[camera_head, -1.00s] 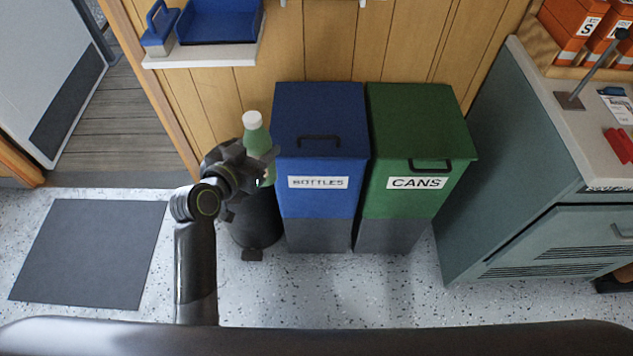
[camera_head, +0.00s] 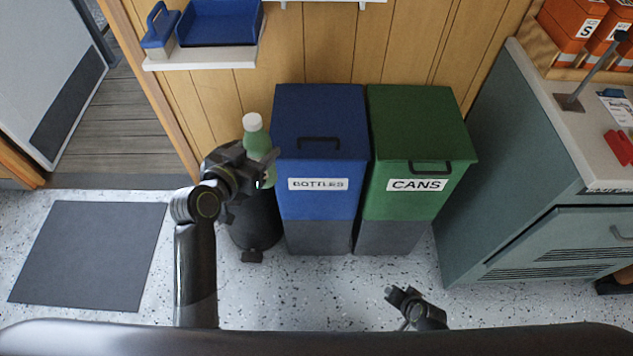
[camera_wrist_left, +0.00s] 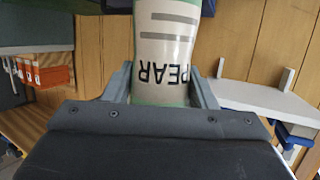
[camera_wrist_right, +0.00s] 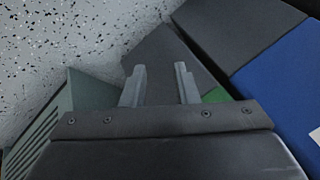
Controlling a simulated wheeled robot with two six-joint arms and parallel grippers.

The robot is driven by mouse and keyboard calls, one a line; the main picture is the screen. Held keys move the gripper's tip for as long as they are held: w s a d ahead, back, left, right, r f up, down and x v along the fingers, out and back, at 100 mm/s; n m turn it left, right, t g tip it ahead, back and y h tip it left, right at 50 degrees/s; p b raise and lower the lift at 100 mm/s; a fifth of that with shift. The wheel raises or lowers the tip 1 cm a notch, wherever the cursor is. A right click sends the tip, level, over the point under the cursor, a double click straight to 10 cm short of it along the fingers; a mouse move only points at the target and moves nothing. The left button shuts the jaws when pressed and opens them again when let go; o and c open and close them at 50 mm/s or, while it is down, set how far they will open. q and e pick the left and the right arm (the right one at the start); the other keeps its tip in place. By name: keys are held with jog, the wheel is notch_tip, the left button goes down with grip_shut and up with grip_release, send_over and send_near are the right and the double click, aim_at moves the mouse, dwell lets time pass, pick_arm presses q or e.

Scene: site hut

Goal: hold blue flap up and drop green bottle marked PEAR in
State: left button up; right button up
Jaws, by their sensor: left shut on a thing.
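A green bottle with a white cap (camera_head: 254,128) is upright in my left gripper (camera_head: 266,168), just left of the blue bin. In the left wrist view the fingers are shut on the bottle (camera_wrist_left: 166,45), whose label reads PEAR. The blue bin marked BOTTLES (camera_head: 320,200) has its blue flap (camera_head: 318,115) down, with a dark handle near the front edge. My right gripper (camera_head: 396,294) is low in front of the bins, apart from them. In the right wrist view its fingers (camera_wrist_right: 160,85) are apart with nothing between them.
A green bin marked CANS (camera_head: 415,190) stands right of the blue bin. A dark round bin (camera_head: 257,222) stands under my left gripper. A grey-green cabinet (camera_head: 530,200) is at right. A shelf with a blue tray (camera_head: 220,22) is above left. The floor in front is clear.

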jog(key=w+a+r+m+t+y, duration=0.2)
jog(key=w+a+r, duration=0.2)
jog(key=w+r, duration=0.35)
jog(key=w+a+r+m+t+y, duration=0.1)
jog(key=w+a+r+t, duration=0.15)
jog(key=w+r, duration=0.5)
jog(key=m+t+y, duration=0.1)
jog(key=t+y, duration=0.2)
jog(key=y, duration=0.2)
send_near(328, 139)
jog(key=shift+f+x, duration=0.1)
jog(key=shift+x, duration=2.45)
jog(key=shift+f+x, duration=0.15)
jog(key=shift+x, duration=2.35)
grip_shut()
